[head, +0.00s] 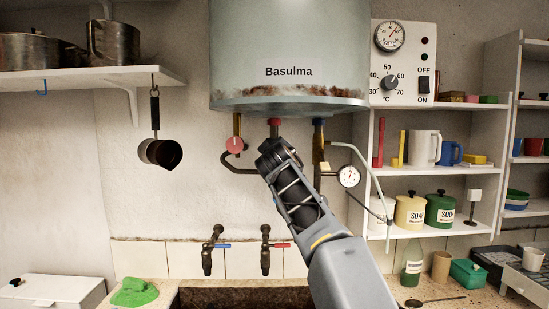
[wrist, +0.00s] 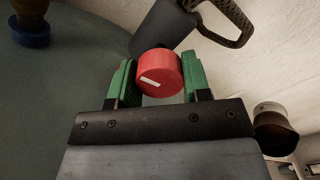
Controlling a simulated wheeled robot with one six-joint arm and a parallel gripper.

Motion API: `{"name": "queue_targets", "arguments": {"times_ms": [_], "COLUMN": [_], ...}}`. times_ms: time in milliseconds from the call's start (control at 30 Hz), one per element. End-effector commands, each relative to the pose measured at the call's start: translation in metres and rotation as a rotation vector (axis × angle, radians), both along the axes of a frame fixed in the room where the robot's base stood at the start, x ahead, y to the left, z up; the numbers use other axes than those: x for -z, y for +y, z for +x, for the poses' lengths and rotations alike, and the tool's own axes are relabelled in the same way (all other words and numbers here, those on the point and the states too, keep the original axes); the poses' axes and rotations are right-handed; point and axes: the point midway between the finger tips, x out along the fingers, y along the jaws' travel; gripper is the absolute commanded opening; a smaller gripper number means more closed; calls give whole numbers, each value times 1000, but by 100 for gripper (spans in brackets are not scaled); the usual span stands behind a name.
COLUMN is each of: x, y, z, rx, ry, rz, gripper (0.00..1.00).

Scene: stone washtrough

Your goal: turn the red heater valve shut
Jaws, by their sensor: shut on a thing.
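The red valve knob (wrist: 160,70) is a short round cylinder with a white mark on its face. In the wrist view it sits between the green fingers of my gripper (wrist: 158,84), which are shut on its two sides. The white mark is near level in that view, slanting slightly down to the right. In the head view my gripper (head: 272,150) is under the heater (head: 290,40), just below a red collar (head: 274,121); my wrist hides the fingers and the held knob there.
A pinkish-red disc (head: 235,146) on a brass pipe is left of my gripper. A blue-collared pipe (head: 318,135) and a gauge (head: 349,176) are close on the right. Two taps (head: 265,243) are below.

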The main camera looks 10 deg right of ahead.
Motion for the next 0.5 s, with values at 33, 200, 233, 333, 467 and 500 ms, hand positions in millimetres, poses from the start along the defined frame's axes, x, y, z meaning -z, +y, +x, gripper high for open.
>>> {"name": "queue_targets", "arguments": {"times_ms": [33,200,233,333,467,500], "x": [-4,-5,-5,-6,-6,-6], "y": [0,0,0,0,0,0], "z": [-2,-2,-2,-2,-2,-2], "rx": [-2,-2,-2,-3,-3,-2], "ry": [-13,-19,-20,-21,-21,-22], "rz": [11,35,37,41,42,42], "gripper": [20,20,20,20,20,20]}}
